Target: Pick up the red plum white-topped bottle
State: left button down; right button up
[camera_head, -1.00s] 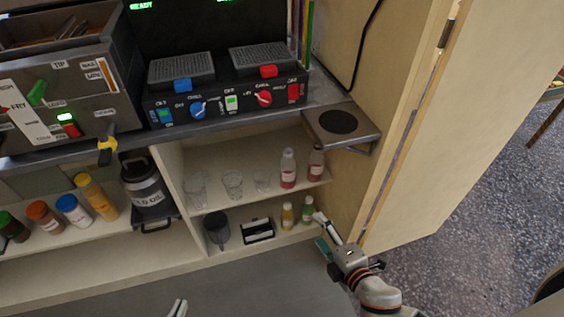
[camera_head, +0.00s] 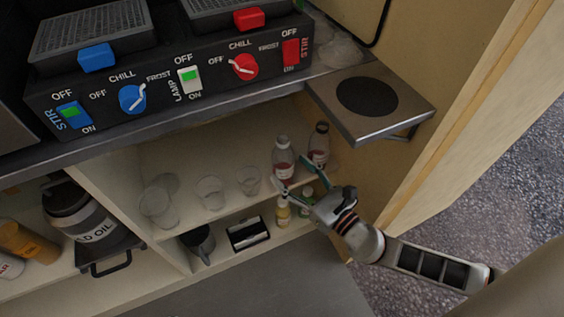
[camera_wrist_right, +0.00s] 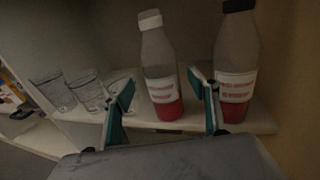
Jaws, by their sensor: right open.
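The white-topped bottle (camera_head: 283,160) with red liquid stands upright on the upper shelf. In the right wrist view the white-topped bottle (camera_wrist_right: 160,75) stands ahead, between the two fingers in the picture. A similar dark-topped bottle (camera_head: 319,143) stands close to its right; it also shows in the right wrist view (camera_wrist_right: 237,65), behind the right finger. My right gripper (camera_head: 304,178) is open and empty in front of the shelf; its teal-padded fingers (camera_wrist_right: 164,105) show in the wrist view. Whether a finger touches a bottle, I cannot tell. My left gripper does not show.
Clear glasses (camera_head: 210,192) stand left of the bottles on the same shelf. Below are a yellow bottle (camera_head: 282,214), a green bottle (camera_head: 307,194), a dark jug (camera_head: 199,242) and a black-and-white box (camera_head: 248,233). A metal bracket shelf (camera_head: 412,103) juts out above right.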

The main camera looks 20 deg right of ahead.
aim_at(290, 167)
jog(key=x, duration=0.4)
jog(key=shift+w+r, duration=0.1)
jog(key=shift+w, duration=0.2)
jog(key=shift+d, duration=0.1)
jog(key=c, duration=1.3)
jog(key=shift+r, duration=0.15)
